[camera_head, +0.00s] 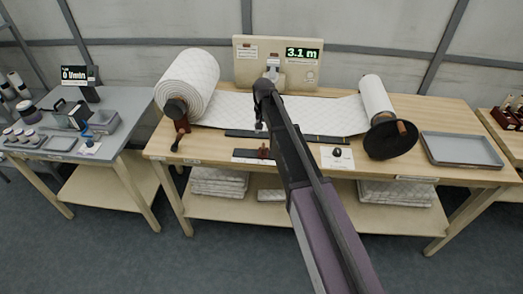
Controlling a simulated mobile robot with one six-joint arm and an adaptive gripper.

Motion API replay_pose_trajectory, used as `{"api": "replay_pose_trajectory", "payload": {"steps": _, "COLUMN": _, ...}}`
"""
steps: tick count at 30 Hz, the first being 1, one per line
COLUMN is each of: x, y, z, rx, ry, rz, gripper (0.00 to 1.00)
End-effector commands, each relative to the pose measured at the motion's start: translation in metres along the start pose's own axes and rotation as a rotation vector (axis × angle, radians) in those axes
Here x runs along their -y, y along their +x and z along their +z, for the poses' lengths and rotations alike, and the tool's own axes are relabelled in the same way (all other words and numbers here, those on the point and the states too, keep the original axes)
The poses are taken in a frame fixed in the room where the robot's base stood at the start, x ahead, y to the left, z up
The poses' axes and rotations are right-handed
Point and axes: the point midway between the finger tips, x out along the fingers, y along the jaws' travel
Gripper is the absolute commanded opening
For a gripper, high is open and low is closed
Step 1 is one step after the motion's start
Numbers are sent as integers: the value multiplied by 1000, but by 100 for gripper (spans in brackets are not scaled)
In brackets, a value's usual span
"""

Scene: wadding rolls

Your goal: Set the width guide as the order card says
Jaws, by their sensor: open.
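A white quilted wadding web (320,112) runs across the wooden bench from a thick roll (190,82) at left to a thinner roll (375,97) at right. My gripper (260,126) is open above the web, behind the slider; my arm partly hides the web and dark bar.
A panel with a 3.1 m display (302,53) stands behind the web. A dark bar (240,133) crosses the web's front edge. A crank handle (178,143) and dark disc (391,139) flank the front. A grey tray (461,149) lies at right. A grey side table (128,113) stands left.

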Motion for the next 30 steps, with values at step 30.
{"api": "replay_pose_trajectory", "payload": {"steps": 30, "x": -1, "y": 82, "z": 0, "rx": 0, "ry": 1, "rz": 0, "gripper": 54}}
